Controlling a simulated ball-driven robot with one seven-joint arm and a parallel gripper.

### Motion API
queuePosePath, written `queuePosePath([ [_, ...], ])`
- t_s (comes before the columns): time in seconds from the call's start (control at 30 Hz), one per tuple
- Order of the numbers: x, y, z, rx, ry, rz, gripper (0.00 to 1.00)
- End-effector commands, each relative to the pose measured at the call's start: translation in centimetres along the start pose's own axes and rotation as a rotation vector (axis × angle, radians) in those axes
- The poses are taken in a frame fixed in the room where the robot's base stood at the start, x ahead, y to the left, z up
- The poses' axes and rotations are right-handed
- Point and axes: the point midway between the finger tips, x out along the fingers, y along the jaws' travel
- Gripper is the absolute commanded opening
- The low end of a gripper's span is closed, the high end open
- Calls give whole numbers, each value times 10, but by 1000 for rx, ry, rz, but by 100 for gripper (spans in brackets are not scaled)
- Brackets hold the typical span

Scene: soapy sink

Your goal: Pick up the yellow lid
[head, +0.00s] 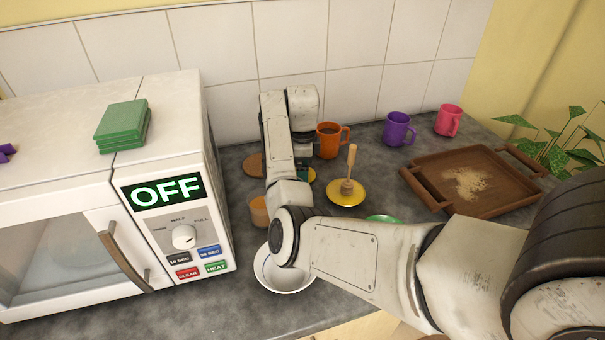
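A round yellow disc (345,198), which looks like a lid or saucer, lies on the grey counter with a wooden dipper-like stick (349,170) upright on it. A small patch of another yellow thing (312,175) shows just under my gripper, mostly hidden by my arm; I cannot tell which of the two is the lid. My gripper (304,166) points down behind my forearm, left of the yellow disc and in front of the orange mug. Its fingers are mostly hidden, so their opening does not show.
An orange mug (328,141) stands close behind my gripper. A white bowl (283,281), an orange cup (259,212) and a green item (383,218) are near my arm. The microwave (176,185) fills the left; a wooden tray (490,200) and purple (397,129) and pink mugs (447,120) are right.

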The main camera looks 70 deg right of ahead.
Motion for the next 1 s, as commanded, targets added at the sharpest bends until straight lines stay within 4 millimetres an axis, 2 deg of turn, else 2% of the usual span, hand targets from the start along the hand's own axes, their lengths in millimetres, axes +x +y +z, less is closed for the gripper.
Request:
queuePosePath([
  [0.2,0,0,0,0,-1,0,98],
  [0.7,0,0,0,0,-1,-1,50],
  [1.0,-2,0,0,0,-1,-1,49],
])
